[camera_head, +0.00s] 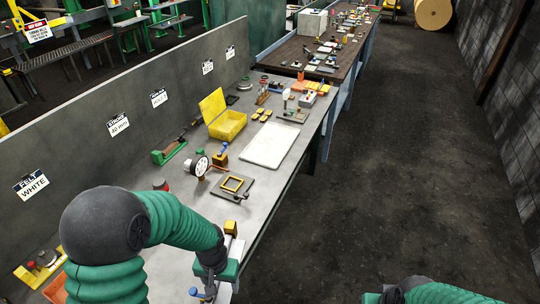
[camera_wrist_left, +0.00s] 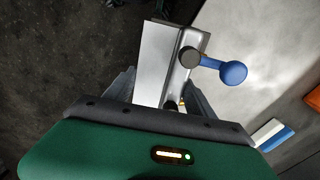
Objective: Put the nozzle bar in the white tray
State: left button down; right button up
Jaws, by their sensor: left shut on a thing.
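My left gripper (camera_head: 208,282) is over the near right edge of the bench and also shows in the left wrist view (camera_wrist_left: 162,92). It is shut on a silver metal piece, which I take for the nozzle bar (camera_wrist_left: 160,52). This piece has a lever with a blue knob (camera_wrist_left: 233,72) at its side. In the head view the blue knob (camera_head: 194,292) shows below the gripper, and the rest of the piece is mostly hidden. The white tray (camera_head: 268,146) lies flat and empty farther along the bench, near its right edge. My right gripper is out of view.
A grey plate with a yellow frame (camera_head: 232,185) lies between the gripper and the tray. A round white dial (camera_head: 200,166) and an open yellow box (camera_head: 226,122) stand to the left. A grey wall with labels (camera_head: 118,124) runs along the left side.

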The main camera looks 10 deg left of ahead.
aim_at(269, 143)
jog(key=i+z, duration=0.15)
jog(key=z, duration=0.15)
jog(key=i+z, duration=0.3)
jog(key=i+u, duration=0.15)
jog(key=i, duration=0.8)
jog(key=i+l+u, duration=0.15)
jog(key=i, duration=0.75)
jog(key=i+u, duration=0.25)
jog(key=l+u, duration=0.1)
jog(key=u, duration=0.15)
